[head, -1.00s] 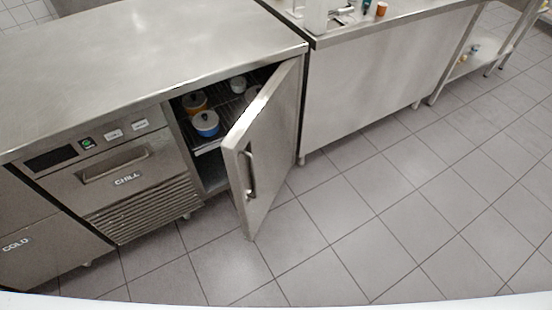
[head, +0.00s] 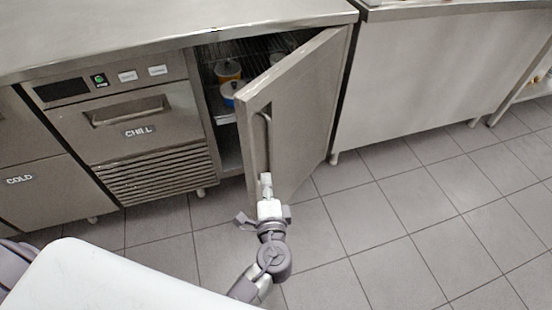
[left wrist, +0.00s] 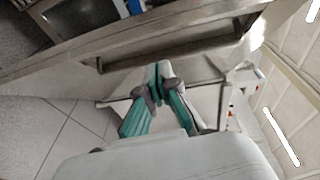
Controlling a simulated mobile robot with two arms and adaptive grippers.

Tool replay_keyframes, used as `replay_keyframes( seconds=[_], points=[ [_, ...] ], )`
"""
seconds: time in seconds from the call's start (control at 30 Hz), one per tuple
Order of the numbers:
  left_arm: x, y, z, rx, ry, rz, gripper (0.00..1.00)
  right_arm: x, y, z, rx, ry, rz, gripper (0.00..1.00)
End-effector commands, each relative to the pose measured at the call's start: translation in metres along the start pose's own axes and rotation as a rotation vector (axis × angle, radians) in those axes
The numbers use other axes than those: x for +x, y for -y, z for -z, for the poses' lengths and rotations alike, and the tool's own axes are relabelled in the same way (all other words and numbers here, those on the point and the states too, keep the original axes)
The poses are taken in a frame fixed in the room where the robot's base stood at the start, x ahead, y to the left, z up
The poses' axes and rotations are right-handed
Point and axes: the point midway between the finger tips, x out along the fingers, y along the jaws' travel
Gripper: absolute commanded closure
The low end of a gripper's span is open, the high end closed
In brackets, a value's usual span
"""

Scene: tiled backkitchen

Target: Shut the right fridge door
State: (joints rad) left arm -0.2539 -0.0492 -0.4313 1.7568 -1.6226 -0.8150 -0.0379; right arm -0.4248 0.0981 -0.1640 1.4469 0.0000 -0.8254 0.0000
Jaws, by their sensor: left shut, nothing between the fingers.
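The right fridge door (head: 300,110) is a steel panel standing ajar, hinged at its right edge, with a vertical bar handle (head: 262,140) on its outer face. My left gripper (head: 266,180) is shut and empty, at the lower end of the handle in the head view. In the left wrist view the closed fingertips (left wrist: 159,70) point at the door face (left wrist: 200,65), just beside the handle (left wrist: 170,50). I cannot tell whether they touch it. My right gripper is not in view.
Inside the open compartment, lidded pots (head: 229,70) stand on a wire shelf. A chill drawer (head: 128,110) and vent grille (head: 155,175) are left of the opening. A steel cabinet (head: 430,85) stands to the right. The tiled floor (head: 420,220) in front is clear.

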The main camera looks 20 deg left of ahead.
Motion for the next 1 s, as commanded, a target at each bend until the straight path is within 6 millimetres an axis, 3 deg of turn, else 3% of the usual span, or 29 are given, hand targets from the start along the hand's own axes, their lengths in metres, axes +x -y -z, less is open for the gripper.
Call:
replay_keyframes(
  seconds=[0.1, 0.2, 0.7, 1.0],
  points=[
    [0.000, 0.025, -0.002, 0.006, 0.024, 0.080, 1.00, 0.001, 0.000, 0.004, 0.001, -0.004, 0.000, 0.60],
    [0.007, 0.032, -0.003, 0.009, 0.028, 0.095, 1.00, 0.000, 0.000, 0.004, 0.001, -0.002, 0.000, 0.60],
    [0.087, 0.038, -0.004, 0.010, 0.026, 0.091, 1.00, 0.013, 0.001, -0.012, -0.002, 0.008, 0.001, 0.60],
    [0.099, 0.038, -0.005, 0.008, 0.026, 0.088, 1.00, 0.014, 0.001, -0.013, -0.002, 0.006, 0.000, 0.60]
  ],
)
